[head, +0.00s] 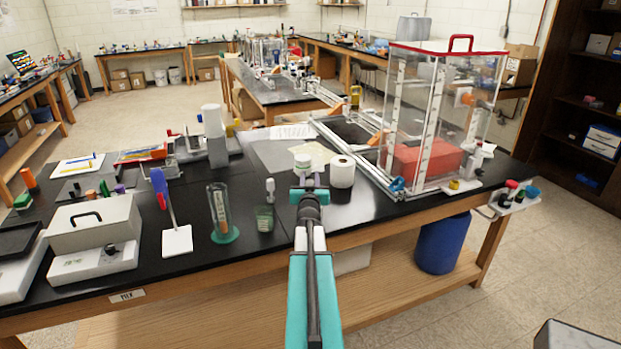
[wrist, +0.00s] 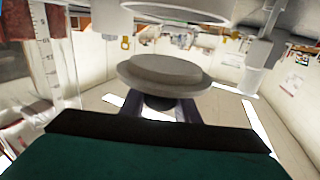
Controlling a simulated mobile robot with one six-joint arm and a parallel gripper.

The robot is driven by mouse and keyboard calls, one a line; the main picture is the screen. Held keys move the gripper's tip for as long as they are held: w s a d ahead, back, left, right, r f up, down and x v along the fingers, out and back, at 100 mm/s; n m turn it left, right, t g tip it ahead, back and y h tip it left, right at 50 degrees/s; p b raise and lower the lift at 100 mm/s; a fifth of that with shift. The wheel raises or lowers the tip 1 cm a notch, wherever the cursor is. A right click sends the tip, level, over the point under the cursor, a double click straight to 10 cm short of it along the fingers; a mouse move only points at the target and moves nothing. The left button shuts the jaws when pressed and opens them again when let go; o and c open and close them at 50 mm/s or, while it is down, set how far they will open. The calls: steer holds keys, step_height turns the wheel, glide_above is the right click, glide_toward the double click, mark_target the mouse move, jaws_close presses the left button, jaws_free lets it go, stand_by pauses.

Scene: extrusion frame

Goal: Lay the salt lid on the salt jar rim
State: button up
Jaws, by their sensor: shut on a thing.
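My gripper (head: 309,192) reaches out over the black bench, seen from behind in the head view. In the wrist view my gripper (wrist: 163,108) is shut on the salt lid (wrist: 165,73), a grey stepped disc. The lid is hard to make out in the head view, where my gripper is in the way. A small whitish jar (head: 302,162), apparently the salt jar, stands just beyond my gripper, its lower part hidden. A pale round-edged thing (wrist: 185,10) is cut off at the top of the wrist view. I see a gap between it and the lid.
A white paper roll (head: 342,172) stands close to the right of the jar. A clear enclosure (head: 445,120) stands farther right. A small glass beaker (head: 264,219) and a tall cylinder (head: 219,210) stand to the left. Bare black bench lies between the beaker and my gripper.

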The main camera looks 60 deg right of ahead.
steer(key=shift+f+b, duration=1)
steer(key=shift+f, duration=0.75)
steer(key=shift+f+b, duration=0.6)
steer(key=shift+b, duration=0.25)
stand_by(0.4)
steer(key=o, duration=1.1)
steer(key=shift+s+a, duration=0.15)
